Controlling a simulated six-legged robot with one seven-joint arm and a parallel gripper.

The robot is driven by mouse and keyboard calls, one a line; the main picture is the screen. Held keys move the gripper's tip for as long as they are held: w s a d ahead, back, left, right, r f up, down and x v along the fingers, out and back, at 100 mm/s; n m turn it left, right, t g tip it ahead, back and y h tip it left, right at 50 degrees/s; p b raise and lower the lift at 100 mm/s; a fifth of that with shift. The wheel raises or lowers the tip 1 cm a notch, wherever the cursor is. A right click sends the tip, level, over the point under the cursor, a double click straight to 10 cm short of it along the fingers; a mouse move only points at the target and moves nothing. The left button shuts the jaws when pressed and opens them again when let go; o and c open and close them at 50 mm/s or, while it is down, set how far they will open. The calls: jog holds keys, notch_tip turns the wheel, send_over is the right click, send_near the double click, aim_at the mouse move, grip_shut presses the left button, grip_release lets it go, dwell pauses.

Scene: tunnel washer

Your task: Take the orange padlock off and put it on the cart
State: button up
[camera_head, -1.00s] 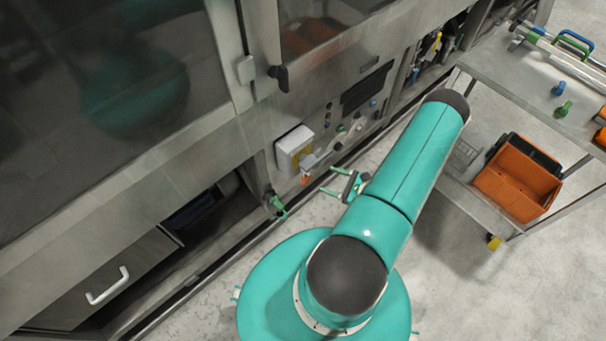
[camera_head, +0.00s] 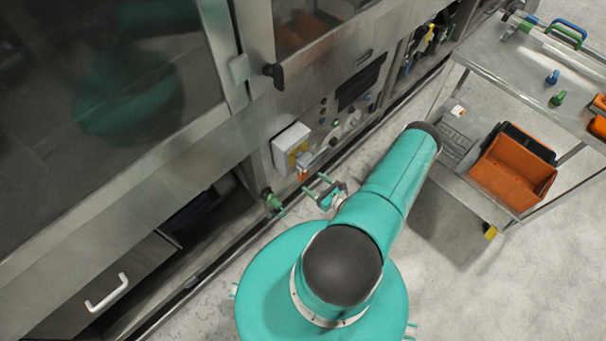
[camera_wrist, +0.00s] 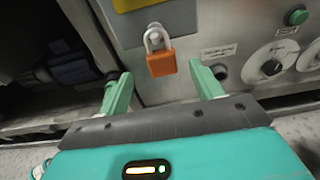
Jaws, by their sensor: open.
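The orange padlock (camera_wrist: 161,64) hangs by its silver shackle from a grey switch box on the machine front in the wrist view. In the head view the padlock (camera_head: 302,176) is a small orange spot below the box. My gripper (camera_wrist: 160,82) is open, its two green fingers to the left and right of the padlock and apart from it in the picture. In the head view my gripper (camera_head: 315,184) is in front of the panel, just right of and below the padlock. The grey metal cart (camera_head: 490,62) stands at the right.
The switch box (camera_head: 291,146) has a yellow plate.

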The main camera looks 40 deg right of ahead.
aim_at(306, 174)
jog(key=w, duration=0.5)
jog(key=shift+w+f, duration=0.1)
jog(key=shift+f, duration=0.25)
jog(key=c, duration=1.4)
jog(key=shift+r, duration=0.1)
jog(key=shift+r, duration=0.5)
jog(key=s, duration=1.8)
jog(key=shift+d+r, duration=0.15)
jog(key=shift+d, duration=0.1)
jog(key=shift+s, duration=0.1)
